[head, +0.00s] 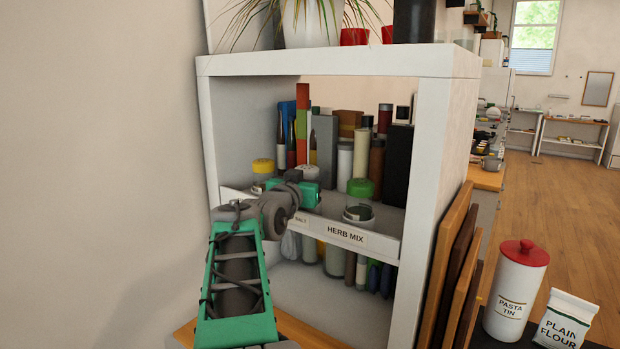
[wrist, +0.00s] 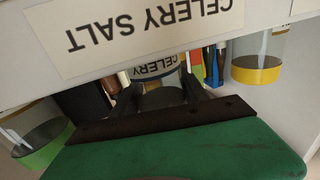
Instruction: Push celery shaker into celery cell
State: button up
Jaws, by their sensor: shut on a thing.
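The celery shaker has a white dotted top (head: 308,171) in the head view, and its body with a CELERY label (wrist: 156,68) shows in the wrist view. My gripper (head: 304,190) is at the middle shelf. In the wrist view its dark fingers (wrist: 160,90) are shut on the shaker, one on each side. The shelf edge carries a CELERY SALT label (wrist: 140,25), partly hidden by my arm in the head view (head: 301,220). The shaker is above and behind this edge. How deep it sits in its cell is hidden.
A yellow-lidded jar (head: 263,167) stands left of my gripper and a green-lidded jar (head: 360,188) stands right, above the HERB MIX label (head: 346,234). A tall coloured strip (head: 303,105), bottles and a dark box (head: 397,165) stand behind. White shelf walls (head: 440,160) bound the sides.

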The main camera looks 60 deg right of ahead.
jog(key=shift+f+b, duration=0.3)
jog(key=o, duration=1.6)
jog(key=shift+c, duration=0.2)
jog(key=shift+a+f+b, duration=0.15)
jog(key=shift+a+b, duration=0.2)
jog(key=a+b, duration=0.1)
jog(key=a, duration=0.1)
jog(key=a+b, duration=0.1)
jog(key=a, duration=0.1)
jog(key=shift+s+b, duration=0.2)
jog(key=shift+b, duration=0.15)
jog(key=shift+a, duration=0.15)
